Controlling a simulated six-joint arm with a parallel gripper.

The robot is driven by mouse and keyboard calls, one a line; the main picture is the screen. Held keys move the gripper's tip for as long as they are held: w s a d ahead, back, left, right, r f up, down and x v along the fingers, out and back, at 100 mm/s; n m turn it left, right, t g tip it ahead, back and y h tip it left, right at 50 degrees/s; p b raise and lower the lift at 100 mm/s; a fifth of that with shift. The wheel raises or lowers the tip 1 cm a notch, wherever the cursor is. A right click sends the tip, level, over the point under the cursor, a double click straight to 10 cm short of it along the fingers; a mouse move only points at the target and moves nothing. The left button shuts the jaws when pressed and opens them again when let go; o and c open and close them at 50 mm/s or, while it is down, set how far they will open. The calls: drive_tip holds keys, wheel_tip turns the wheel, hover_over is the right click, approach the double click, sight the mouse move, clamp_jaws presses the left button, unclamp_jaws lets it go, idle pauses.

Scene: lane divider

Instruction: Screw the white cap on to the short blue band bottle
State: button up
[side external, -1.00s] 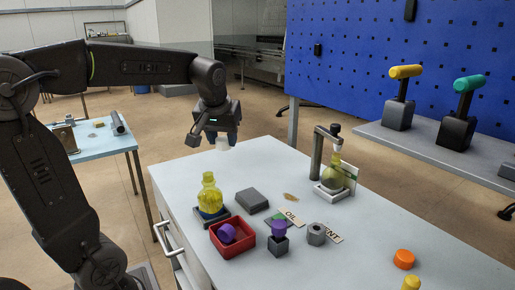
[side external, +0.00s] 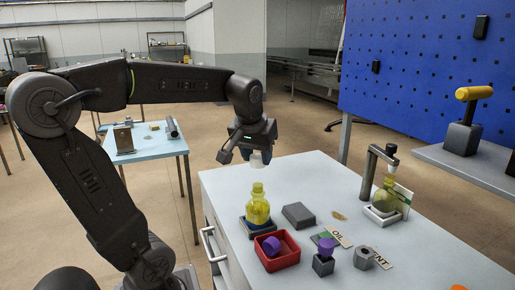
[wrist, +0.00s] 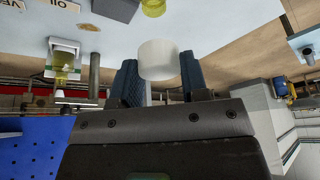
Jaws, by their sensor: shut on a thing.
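My gripper (side external: 258,150) is shut on the white cap (side external: 261,158), which hangs from the fingertips. In the wrist view the white cap (wrist: 158,60) sits between the two blue fingers. A short yellow bottle (side external: 257,206) with a narrow neck stands upright on a dark square base, with some blue low on its body. The cap is above the bottle's mouth in the side view, with a gap between. In the wrist view only a yellow part of a bottle (wrist: 153,7) shows at the top edge.
A red tray (side external: 288,260) holds a purple cap. Beside it are a grey block (side external: 298,216), a purple-topped block (side external: 325,255) and a grey nut (side external: 363,257). A stand (side external: 367,180) with another yellow bottle (side external: 387,196) is at the right. The back of the table is clear.

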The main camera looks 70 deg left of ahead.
sight(258, 184)
drive_tip(key=shift+f, duration=2.05)
drive_tip(key=shift+f, duration=1.35)
drive_tip(key=o, duration=1)
drive_tip(key=v, duration=1.4)
drive_tip(key=shift+f, duration=0.1)
